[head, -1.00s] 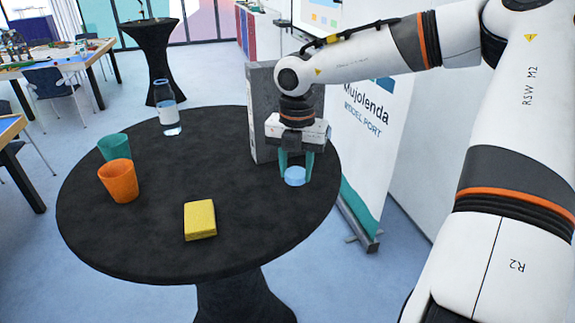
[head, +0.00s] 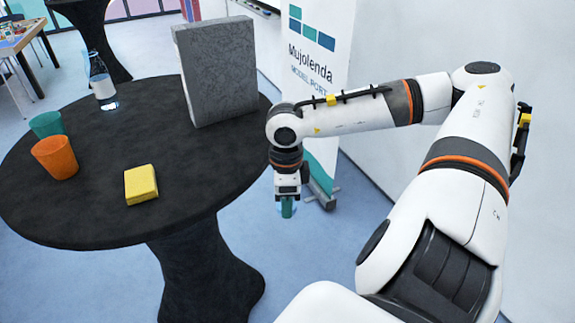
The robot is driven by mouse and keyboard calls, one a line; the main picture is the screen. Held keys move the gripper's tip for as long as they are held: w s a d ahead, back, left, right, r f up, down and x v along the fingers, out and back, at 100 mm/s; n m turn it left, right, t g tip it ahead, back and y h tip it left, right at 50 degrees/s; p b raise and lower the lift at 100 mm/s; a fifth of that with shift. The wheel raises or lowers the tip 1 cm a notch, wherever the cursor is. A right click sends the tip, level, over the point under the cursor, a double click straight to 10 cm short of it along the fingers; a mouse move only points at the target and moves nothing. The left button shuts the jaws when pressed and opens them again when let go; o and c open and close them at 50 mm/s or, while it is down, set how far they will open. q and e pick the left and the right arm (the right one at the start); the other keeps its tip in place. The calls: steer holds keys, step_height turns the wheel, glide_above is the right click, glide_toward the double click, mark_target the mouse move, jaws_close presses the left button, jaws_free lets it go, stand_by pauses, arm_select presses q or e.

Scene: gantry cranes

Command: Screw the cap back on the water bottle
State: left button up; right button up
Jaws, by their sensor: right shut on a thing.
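The clear water bottle (head: 103,90) stands upright at the back left of the black round table (head: 195,165). It has a pale label, and its neck is too small to make out clearly. My right gripper (head: 287,207) points down, out past the table's right edge, far from the bottle. Its teal fingers are shut on the light blue cap (head: 288,214), which shows only in part between and below them. My left gripper is not in view.
A tall grey box (head: 218,75) stands on the table between the bottle and my right arm. A green cup (head: 46,124), an orange cup (head: 56,157) and a yellow sponge (head: 141,184) sit at the left and front. A banner (head: 318,70) stands behind.

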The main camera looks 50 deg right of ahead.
steer(key=w+a+f+n, duration=0.1)
steer(key=w+a+n, duration=0.1)
steer(key=a+n, duration=0.8)
steer(key=w+a+f+n, duration=0.1)
steer(key=w+a+n, duration=0.1)
steer(key=a+n, duration=0.9)
steer(key=shift+a+f+n+b, duration=0.2)
steer(key=shift+f+n+b, duration=0.2)
steer(key=shift+n, duration=3.2)
